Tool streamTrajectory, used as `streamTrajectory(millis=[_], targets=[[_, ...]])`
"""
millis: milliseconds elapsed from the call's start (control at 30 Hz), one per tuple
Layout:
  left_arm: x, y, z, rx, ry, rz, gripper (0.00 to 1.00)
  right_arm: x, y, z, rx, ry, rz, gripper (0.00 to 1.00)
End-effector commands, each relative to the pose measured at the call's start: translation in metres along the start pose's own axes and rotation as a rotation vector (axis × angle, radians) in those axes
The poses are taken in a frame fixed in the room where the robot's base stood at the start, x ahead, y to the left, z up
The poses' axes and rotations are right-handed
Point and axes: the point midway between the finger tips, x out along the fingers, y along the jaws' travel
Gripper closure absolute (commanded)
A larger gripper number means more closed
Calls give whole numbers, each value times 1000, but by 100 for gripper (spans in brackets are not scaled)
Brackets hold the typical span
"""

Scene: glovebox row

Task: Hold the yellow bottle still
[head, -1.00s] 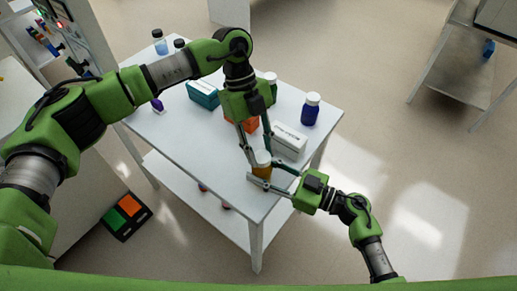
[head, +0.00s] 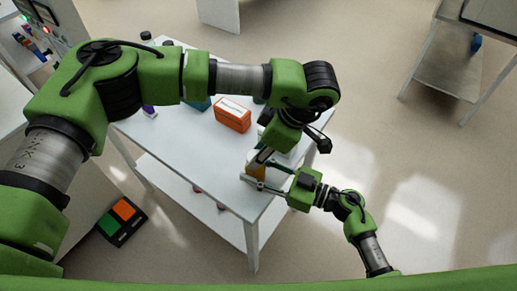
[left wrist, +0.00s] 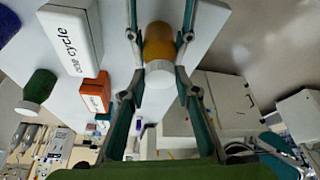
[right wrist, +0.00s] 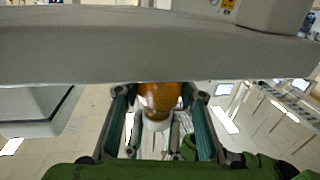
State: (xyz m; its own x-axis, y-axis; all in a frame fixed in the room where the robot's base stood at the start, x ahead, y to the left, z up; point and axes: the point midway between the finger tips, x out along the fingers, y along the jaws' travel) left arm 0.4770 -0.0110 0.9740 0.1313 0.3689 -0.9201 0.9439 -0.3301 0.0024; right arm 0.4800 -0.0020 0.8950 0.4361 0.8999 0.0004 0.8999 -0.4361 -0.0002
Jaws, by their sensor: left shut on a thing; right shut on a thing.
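The yellow bottle (head: 256,171), amber with a white cap, is at the table's front corner. Its cap (left wrist: 159,74) faces the left wrist camera. My left gripper (head: 259,160) reaches it from above and is shut on it, with a finger on each side of the amber body (left wrist: 159,42). My right gripper (head: 266,184) comes in from the front right, low down, and is also shut on the bottle. The right wrist view shows the amber body (right wrist: 160,97) between its fingers. The grippers hide part of the bottle in the head view.
An orange box (head: 233,115) stands on the white table (head: 178,140). A white box (left wrist: 72,38) and a green container (left wrist: 40,87) are near the left gripper. My left arm covers much of the table's back. Open floor lies to the right.

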Motion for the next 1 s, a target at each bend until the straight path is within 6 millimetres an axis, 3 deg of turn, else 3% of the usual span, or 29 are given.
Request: streamTrajectory(millis=[100,267,433,500,533,867,1000], targets=[[0,-3,-3,301,1,132,79,0,-1,1,1,-1,-3,100],[2,-6,-4,621,-2,266,79,0,-1,0,1,0,-3,100],[2,-5,-3,628,-1,268,79,0,-1,0,0,0,-4,100],[2,-5,-3,627,-2,267,53,0,-1,0,0,0,-3,100],[2,-5,-3,627,-2,266,52,0,-1,0,0,0,-3,100],[0,-6,-3,625,-3,265,52,0,-1,0,0,-1,-2,100],[-12,-8,-4,625,-3,266,52,0,0,0,0,-1,-1,100]])
